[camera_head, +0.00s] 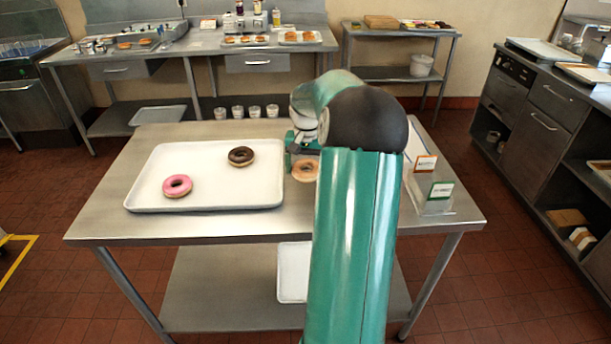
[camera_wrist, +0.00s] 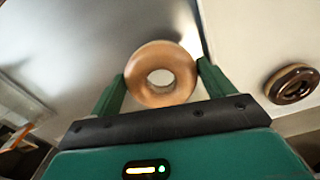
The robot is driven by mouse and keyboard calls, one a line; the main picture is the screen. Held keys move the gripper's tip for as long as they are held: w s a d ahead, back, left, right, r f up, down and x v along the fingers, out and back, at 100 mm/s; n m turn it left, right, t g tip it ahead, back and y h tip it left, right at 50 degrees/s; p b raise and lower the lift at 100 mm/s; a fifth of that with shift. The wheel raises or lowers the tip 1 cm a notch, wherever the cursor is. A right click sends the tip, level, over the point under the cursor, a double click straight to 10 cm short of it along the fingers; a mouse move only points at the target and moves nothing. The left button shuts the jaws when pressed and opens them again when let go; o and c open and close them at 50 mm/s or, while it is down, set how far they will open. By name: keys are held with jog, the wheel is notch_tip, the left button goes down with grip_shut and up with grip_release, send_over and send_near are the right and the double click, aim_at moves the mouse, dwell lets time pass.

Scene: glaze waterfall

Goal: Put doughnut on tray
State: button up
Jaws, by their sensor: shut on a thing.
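A plain tan doughnut (camera_wrist: 160,58) is between the two green fingers of my gripper (camera_wrist: 160,85), which is shut on it in the wrist view. In the head view the doughnut (camera_head: 305,170) is just right of the tray, partly hidden by my arm. The white tray (camera_head: 215,190) lies on the metal table. A pink-iced doughnut (camera_head: 177,186) and a chocolate-iced doughnut (camera_head: 241,156) sit on it. The chocolate doughnut also shows at the right of the wrist view (camera_wrist: 292,84). I cannot tell how high the held doughnut is above the table.
The metal table (camera_head: 110,205) has small label cards (camera_head: 440,192) at its right side. The tray has bare room at its front right and back left. Benches with more trays stand behind, and a counter (camera_head: 545,105) stands at the right.

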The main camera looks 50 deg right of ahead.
aim_at(306, 185)
jog(key=shift+w+d+f, duration=0.35)
jog(key=shift+w+f, duration=0.05)
jog(key=shift+f, duration=0.2)
jog(key=shift+w+d+f, duration=0.15)
jog(key=shift+f, duration=1.6)
jog(key=shift+f, duration=0.2)
jog(key=o, duration=0.9)
jog(key=shift+r, duration=0.1)
notch_tip(306, 185, up, 12)
jog(key=shift+r, duration=0.15)
